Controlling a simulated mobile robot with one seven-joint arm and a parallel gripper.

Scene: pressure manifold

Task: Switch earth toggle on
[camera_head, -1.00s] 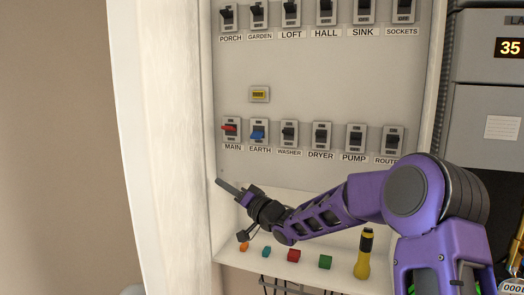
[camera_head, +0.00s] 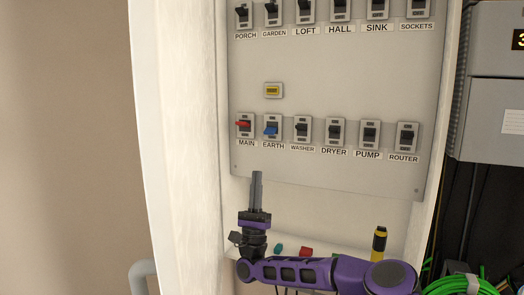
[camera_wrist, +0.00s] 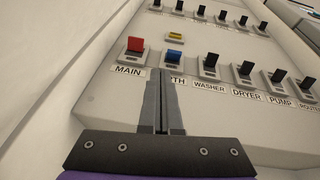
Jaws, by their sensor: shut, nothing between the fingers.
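The earth toggle (camera_head: 270,130) has a blue lever and sits in the lower row of the panel, above its EARTH label, between MAIN and WASHER. Its blue lever tilts downward in the head view. In the wrist view the blue toggle (camera_wrist: 174,56) is just beyond my fingertips, and the fingers partly cover its label. My gripper (camera_head: 257,174) is shut and empty, pointing up. It is below the toggle and slightly left of it in the head view, apart from it. My gripper also shows in the wrist view (camera_wrist: 160,75).
The red main toggle (camera_head: 243,124) is directly left of earth and the black washer toggle (camera_head: 302,129) directly right. A yellow indicator (camera_head: 273,90) is above. A yellow-black screwdriver (camera_head: 379,243) and small coloured blocks (camera_head: 306,251) are on the ledge below. A white cabinet wall (camera_head: 188,150) bounds the left.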

